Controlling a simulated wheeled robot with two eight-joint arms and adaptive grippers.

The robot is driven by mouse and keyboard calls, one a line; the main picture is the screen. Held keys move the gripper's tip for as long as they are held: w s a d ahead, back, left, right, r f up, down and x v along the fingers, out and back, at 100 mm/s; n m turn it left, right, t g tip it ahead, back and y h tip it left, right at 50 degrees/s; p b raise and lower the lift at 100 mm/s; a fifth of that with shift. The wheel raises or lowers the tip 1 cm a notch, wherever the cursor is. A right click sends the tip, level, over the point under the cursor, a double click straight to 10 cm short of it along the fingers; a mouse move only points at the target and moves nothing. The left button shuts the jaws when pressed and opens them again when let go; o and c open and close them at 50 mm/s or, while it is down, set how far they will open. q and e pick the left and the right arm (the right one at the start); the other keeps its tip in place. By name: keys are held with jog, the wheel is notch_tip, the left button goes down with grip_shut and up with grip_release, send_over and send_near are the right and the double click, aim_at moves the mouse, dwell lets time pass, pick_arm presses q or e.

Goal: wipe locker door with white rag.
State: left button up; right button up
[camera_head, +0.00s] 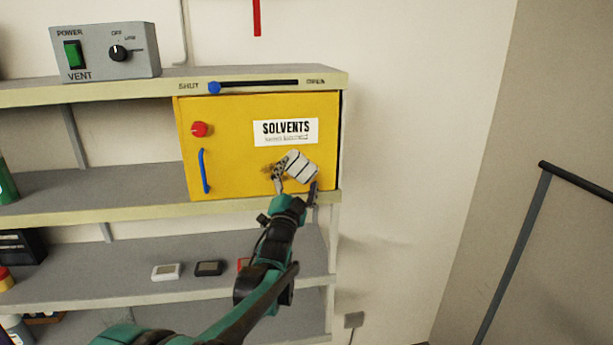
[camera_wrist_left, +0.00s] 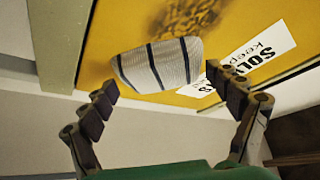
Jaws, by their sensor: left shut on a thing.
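The yellow locker door (camera_head: 235,150) is closed, with a blue handle, a red knob and a white SOLVENTS label. A dark smudge (camera_wrist_left: 185,14) marks the door below the label; in the head view it shows partly behind my gripper and the rag. My left gripper (camera_head: 296,178) is shut on the white rag (camera_head: 300,166), which has dark stripes. In the left wrist view the rag (camera_wrist_left: 160,66) sits between the fingertips, in front of the yellow door beside the smudge. I cannot tell whether it touches the door. My right gripper is not in view.
The locker stands on a grey shelf unit (camera_head: 110,187). Above it is a slider with a blue knob (camera_head: 214,88), at the SHUT end. A grey vent box (camera_head: 105,52) stands on the top shelf. Small devices (camera_head: 166,272) lie below. A dark rail (camera_head: 515,250) stands at right.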

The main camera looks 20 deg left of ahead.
aim_at(285, 173)
pick_arm(q)
jog(key=shift+s+a, duration=0.55)
jog(key=shift+a, duration=0.35)
jog(key=shift+s+a, duration=0.55)
jog(key=shift+a, duration=0.3)
jog(key=shift+s+a, duration=0.55)
jog(key=shift+a, duration=0.35)
jog(key=shift+s+a, duration=0.5)
jog(key=shift+a, duration=0.4)
jog(key=shift+s+a, duration=0.35)
jog(key=shift+a, duration=0.25)
jog(key=shift+s+a, duration=0.35)
jog(key=shift+a, duration=0.2)
jog(key=shift+s+d, duration=0.35)
jog(key=shift+s, duration=0.2)
jog(key=shift+s+d, duration=0.65)
jog(key=shift+s, duration=0.35)
jog(key=shift+s+d, duration=0.65)
jog(key=shift+s, duration=0.35)
